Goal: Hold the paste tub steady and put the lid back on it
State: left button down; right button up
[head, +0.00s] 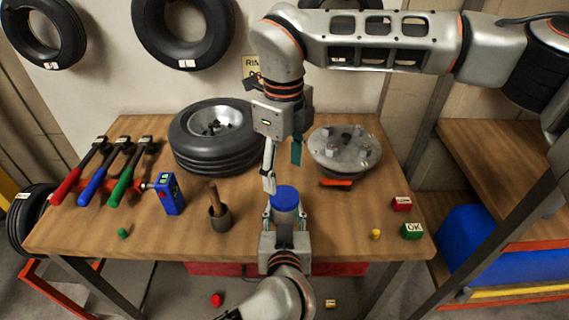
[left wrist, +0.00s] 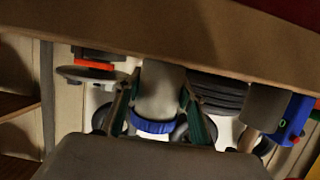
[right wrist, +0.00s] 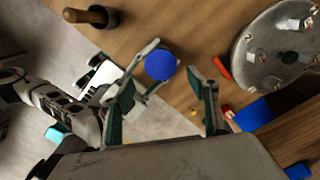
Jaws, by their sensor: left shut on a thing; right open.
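The paste tub (head: 286,215) is a pale grey cylinder standing upright near the table's front edge. Its blue lid (head: 285,195) sits on top; I cannot tell whether it is fully seated. My left gripper (head: 285,222) is shut around the tub's sides from the front. The left wrist view shows the tub (left wrist: 160,92) between the fingers, with the blue lid (left wrist: 156,126) at its end. My right gripper (head: 283,168) is open and empty, pointing down above and behind the lid. In the right wrist view the lid (right wrist: 161,65) appears between its spread fingers, apparently untouched.
A mortar with pestle (head: 219,215) stands left of the tub, beside a blue device (head: 170,194). A tyre (head: 210,150) and metal disc (head: 344,160) lie behind. A yellow piece (head: 376,234), red box (head: 401,204) and green box (head: 411,231) sit right.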

aim_at(284, 196)
jog(key=shift+r+n, duration=0.4)
jog(key=shift+n, duration=0.8)
jog(key=shift+f, duration=0.1)
jog(key=shift+f, duration=3.95)
jog(key=c, duration=1.2)
jog(key=shift+o, duration=0.2)
